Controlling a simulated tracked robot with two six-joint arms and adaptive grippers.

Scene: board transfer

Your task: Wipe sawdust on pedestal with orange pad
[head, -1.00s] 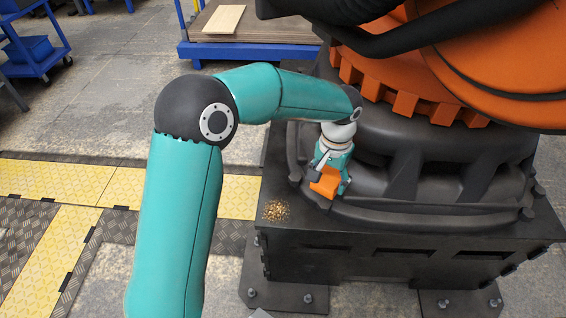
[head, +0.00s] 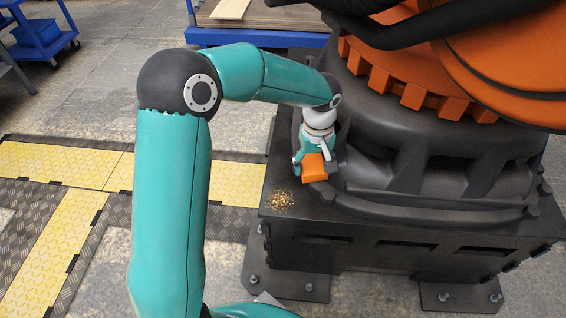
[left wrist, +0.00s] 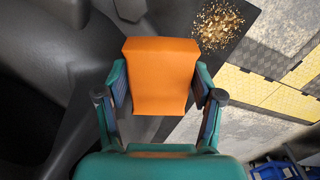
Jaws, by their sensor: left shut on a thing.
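The orange pad (head: 315,168) is held in my left gripper (head: 314,160), which is shut on it. In the left wrist view the pad (left wrist: 160,75) sits between the two fingers of my left gripper (left wrist: 160,100). The sawdust (head: 280,200) is a small golden patch on the front left corner of the black pedestal (head: 400,240). The pad is above and to the right of the sawdust, apart from it. In the left wrist view the sawdust (left wrist: 217,25) lies beyond the pad's upper right corner. My right gripper is not seen.
A large orange machine (head: 500,60) on a dark round base (head: 400,150) stands on the pedestal, close to my left gripper. A blue cart (head: 255,37) with a light board (head: 231,9) is behind. Yellow floor plates (head: 60,165) lie to the left.

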